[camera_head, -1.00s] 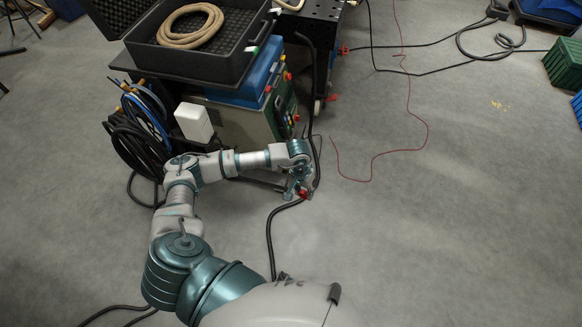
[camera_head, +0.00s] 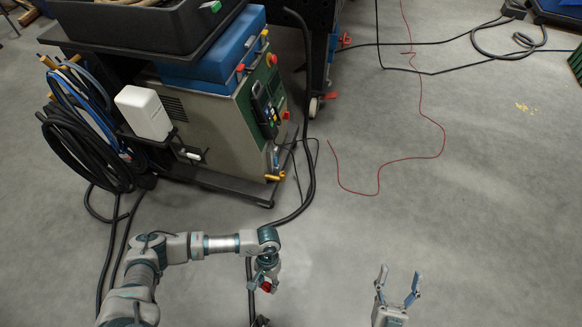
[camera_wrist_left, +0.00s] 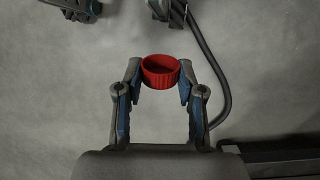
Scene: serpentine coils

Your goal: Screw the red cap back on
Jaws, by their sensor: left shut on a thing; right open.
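The red cap (camera_head: 266,287) is held in my left gripper (camera_head: 264,281), low in the middle of the head view. In the left wrist view the same cap (camera_wrist_left: 160,72) sits between the two fingertips, a ribbed ring with its hollow side showing. My left gripper (camera_wrist_left: 160,78) is shut on it. The cap appears to be above the floor, not on anything. My right gripper (camera_head: 397,290) is open and empty, fingers pointing up the picture. I cannot clearly make out what the cap belongs on.
A black hose (camera_head: 297,212) runs from the wheeled machine (camera_head: 212,125) past my left gripper; a hose (camera_wrist_left: 212,65) also shows beside the fingers. Dark parts (camera_wrist_left: 168,12) at the wrist view's top are unclear. A thin red cable (camera_head: 415,158) lies on open floor to the right.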

